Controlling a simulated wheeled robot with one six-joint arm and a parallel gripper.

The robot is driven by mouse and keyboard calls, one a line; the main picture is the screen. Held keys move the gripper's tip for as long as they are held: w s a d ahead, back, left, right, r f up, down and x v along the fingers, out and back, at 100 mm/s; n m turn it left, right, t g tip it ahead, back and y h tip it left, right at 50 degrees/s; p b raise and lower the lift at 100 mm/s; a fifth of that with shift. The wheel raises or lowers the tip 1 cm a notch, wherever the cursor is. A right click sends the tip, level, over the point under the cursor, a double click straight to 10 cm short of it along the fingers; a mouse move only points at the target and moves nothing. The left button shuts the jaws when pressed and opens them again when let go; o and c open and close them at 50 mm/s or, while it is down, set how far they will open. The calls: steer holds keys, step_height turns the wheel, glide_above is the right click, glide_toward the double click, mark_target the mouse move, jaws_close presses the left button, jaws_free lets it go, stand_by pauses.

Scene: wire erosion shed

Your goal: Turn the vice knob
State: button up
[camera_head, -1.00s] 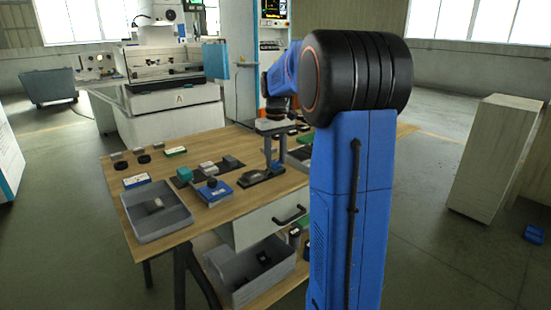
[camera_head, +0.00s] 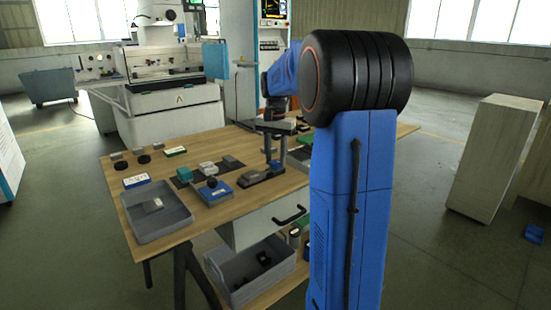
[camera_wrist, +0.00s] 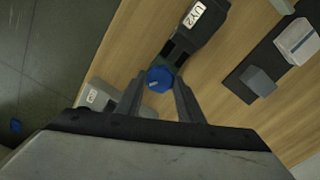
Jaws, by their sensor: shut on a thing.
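The vice (camera_wrist: 203,32) is a dark grey block with a white label, lying on the wooden table in the wrist view. Its blue round knob (camera_wrist: 159,78) with a pale mark sits at its near end, between my fingertips. My gripper (camera_wrist: 160,85) is shut on the knob, one finger on each side. In the head view my gripper (camera_head: 275,163) points down at the vice (camera_head: 258,178) near the table's front edge.
A grey labelled block (camera_wrist: 98,97) lies close to my gripper. A drawer handle (camera_head: 290,217) juts out below.

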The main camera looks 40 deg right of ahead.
mark_target(275, 162)
steer(key=m, duration=0.4)
steer(key=shift+m, duration=0.3)
stand_by(0.3)
steer(key=o, duration=1.1)
steer(key=shift+c, duration=0.2)
steer(key=shift+r, duration=0.1)
step_height(275, 162, up, 17)
steer(key=shift+r, duration=0.1)
